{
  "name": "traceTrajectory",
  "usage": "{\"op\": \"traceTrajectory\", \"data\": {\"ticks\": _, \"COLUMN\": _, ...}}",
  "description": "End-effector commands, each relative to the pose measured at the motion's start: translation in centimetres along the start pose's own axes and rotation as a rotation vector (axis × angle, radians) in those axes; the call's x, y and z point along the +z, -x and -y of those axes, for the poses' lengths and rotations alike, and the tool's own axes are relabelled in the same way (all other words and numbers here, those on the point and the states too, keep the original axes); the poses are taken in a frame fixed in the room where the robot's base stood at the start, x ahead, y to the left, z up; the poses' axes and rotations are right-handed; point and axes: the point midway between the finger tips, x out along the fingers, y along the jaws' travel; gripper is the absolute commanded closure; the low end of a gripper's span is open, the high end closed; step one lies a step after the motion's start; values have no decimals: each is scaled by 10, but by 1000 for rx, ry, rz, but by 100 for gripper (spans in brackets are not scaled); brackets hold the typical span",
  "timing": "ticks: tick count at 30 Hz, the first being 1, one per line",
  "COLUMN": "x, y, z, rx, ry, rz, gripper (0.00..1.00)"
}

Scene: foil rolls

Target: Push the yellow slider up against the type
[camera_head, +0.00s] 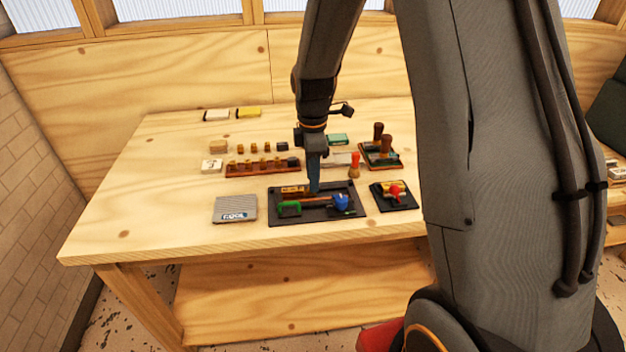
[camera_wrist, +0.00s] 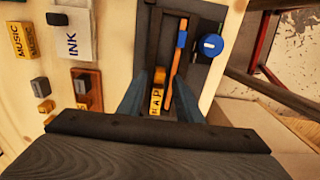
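A black tray (camera_head: 330,211) lies near the table's front edge. In it is a row of yellow lettered type (camera_head: 292,190), also in the wrist view (camera_wrist: 156,103). A yellow-orange block (camera_wrist: 159,76), apparently the slider, sits at the far end of the row in the wrist view; I cannot tell whether they touch. An orange bar (camera_wrist: 173,80) runs alongside. My gripper (camera_head: 314,189) points down over the tray. Its blue-grey fingers (camera_wrist: 159,92) stand apart on either side of the type and block, so it is open. The head view hides part of the tray behind the fingers.
The tray also bears a green clamp (camera_head: 290,208) and a blue knob (camera_head: 341,202). A small black tray with a red knob (camera_head: 395,191) is at right, a grey box (camera_head: 235,209) at left. A rack of blocks (camera_head: 262,169) stands behind. The table's front left is clear.

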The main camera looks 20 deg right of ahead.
Motion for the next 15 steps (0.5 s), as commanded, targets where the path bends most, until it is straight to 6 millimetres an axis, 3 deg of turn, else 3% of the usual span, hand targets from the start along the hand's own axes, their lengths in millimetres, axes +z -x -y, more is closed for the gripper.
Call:
{"op": "traceTrajectory", "data": {"ticks": 9, "x": 0, "y": 47, "z": -2, "rx": 5, "ry": 0, "rz": -1, "gripper": 68}}
{"op": "traceTrajectory", "data": {"ticks": 15, "x": 0, "y": 63, "z": 0, "rx": 2, "ry": -1, "rz": 0, "gripper": 68}}
